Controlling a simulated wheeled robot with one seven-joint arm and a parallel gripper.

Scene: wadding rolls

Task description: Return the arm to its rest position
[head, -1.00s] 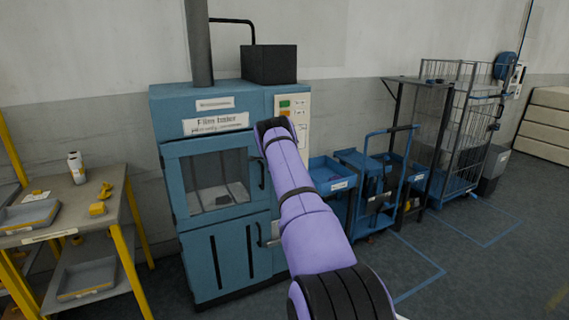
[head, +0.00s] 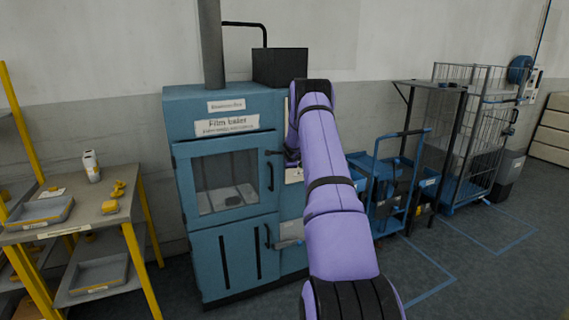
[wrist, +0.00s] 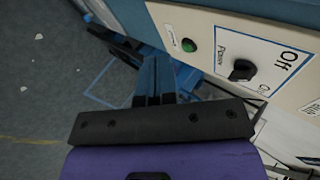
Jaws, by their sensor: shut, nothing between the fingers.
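My purple arm (head: 330,170) rises from the bottom of the head view and bends near the top, in front of the right side of the blue film baler (head: 226,240). My gripper is hidden behind the arm in that view. In the wrist view my gripper (wrist: 154,80) shows beyond a dark mounting plate, its fingers together and empty. The baler's pale control panel (wrist: 232,62), with a green button and a black knob, lies close on the right of the wrist view.
A yellow-legged table (head: 90,222) with a grey tray and small yellow items stands at left. Blue carts (head: 385,205) and a wire cage trolley (head: 480,140) stand at right. The floor at the right front is open, with blue marking lines.

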